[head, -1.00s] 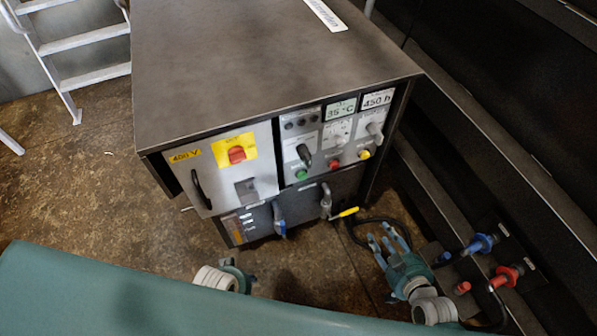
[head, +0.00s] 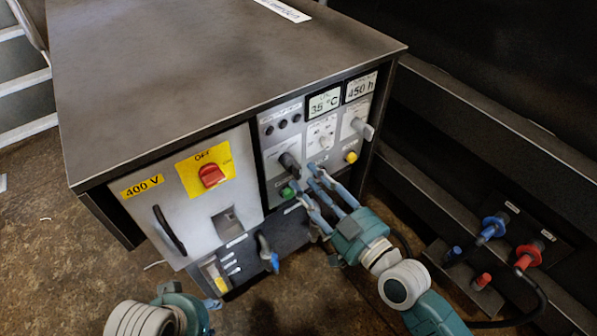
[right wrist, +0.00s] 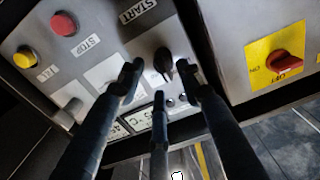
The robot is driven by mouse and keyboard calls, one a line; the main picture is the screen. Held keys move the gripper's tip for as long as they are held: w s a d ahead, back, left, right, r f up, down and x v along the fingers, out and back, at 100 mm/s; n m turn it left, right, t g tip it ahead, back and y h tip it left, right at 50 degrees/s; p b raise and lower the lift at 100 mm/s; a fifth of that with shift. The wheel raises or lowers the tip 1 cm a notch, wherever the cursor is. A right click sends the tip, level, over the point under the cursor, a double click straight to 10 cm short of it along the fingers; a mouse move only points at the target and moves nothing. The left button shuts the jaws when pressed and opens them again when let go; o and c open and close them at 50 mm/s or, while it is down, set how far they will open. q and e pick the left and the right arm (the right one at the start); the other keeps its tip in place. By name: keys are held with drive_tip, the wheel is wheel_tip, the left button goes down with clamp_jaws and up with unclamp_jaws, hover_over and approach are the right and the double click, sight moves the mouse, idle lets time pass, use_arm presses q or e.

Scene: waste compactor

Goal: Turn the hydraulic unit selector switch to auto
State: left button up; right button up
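The control panel has a black selector knob (head: 289,164) at its lower left, above the green start button (head: 288,192); its lettering is too small to read. A grey lever switch (head: 361,127) sits further right. My right gripper (head: 310,182) is open, its fingers pointing at the panel just below and right of the black knob. In the right wrist view the knob (right wrist: 163,62) appears between the spread fingers of the right gripper (right wrist: 156,72); contact cannot be told. My left gripper (head: 203,312) is low at the bottom edge, its fingers mostly hidden.
A red switch on a yellow plate (head: 210,175) is on the left door. A yellow button (head: 351,157) is right of the knob. A blue-handled valve (head: 267,253) is below. Blue (head: 490,229) and red (head: 529,255) hose couplings stand at the right.

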sight(299, 172)
use_arm(q)
drive_tip(key=shift+f, duration=0.2)
use_arm(e)
drive_tip(key=shift+x, duration=2.25)
drive_tip(key=shift+c, duration=0.5)
clamp_jaws()
